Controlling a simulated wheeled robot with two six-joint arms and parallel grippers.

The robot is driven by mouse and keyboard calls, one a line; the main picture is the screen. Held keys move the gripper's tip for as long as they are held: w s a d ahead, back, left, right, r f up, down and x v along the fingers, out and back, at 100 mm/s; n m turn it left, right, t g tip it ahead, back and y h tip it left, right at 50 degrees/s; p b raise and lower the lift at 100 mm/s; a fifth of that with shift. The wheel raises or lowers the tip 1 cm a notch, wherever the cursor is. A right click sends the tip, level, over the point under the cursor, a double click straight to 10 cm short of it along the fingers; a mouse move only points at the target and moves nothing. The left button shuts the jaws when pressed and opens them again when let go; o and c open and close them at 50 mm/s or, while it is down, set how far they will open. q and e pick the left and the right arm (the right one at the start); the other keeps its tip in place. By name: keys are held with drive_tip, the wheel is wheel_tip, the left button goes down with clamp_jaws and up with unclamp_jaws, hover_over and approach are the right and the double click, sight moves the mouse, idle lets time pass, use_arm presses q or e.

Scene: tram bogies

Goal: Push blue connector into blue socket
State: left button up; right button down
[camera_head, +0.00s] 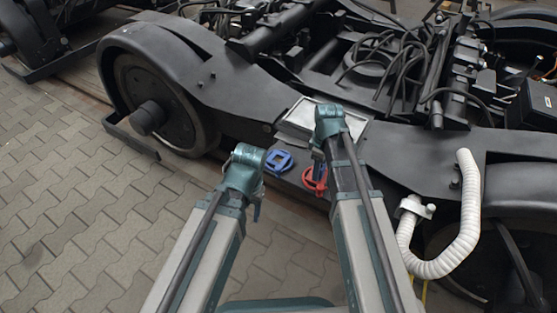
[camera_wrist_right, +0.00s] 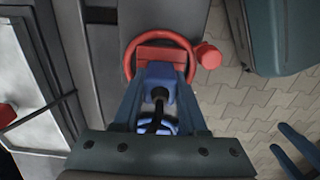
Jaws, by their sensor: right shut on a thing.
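The blue socket (camera_head: 278,162) is a blue frame on the side of the dark bogie, left of my right gripper in the head view. My right gripper (camera_head: 317,178) points down in front of the red socket (camera_head: 307,182). In the right wrist view my right gripper (camera_wrist_right: 160,88) is shut on the blue connector (camera_wrist_right: 157,80), which has a black cable. The connector's front is at the red ring, and whether it touches is unclear. My left gripper (camera_head: 257,212) hangs empty below the blue socket. Its two fingers show apart in the right wrist view (camera_wrist_right: 297,150).
A light metal tray (camera_head: 352,127) lies on the bogie behind my right wrist. A white corrugated hose (camera_head: 468,215) curves at the right. A large wheel (camera_head: 165,105) stands at the left. Paving (camera_head: 70,210) is clear on the left.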

use_arm(q)
drive_tip(key=shift+d+r+p, duration=0.15)
drive_tip(key=shift+r+p, duration=2.7)
drive_tip(key=shift+r, duration=0.1)
use_arm(e)
drive_tip(key=shift+r, duration=3)
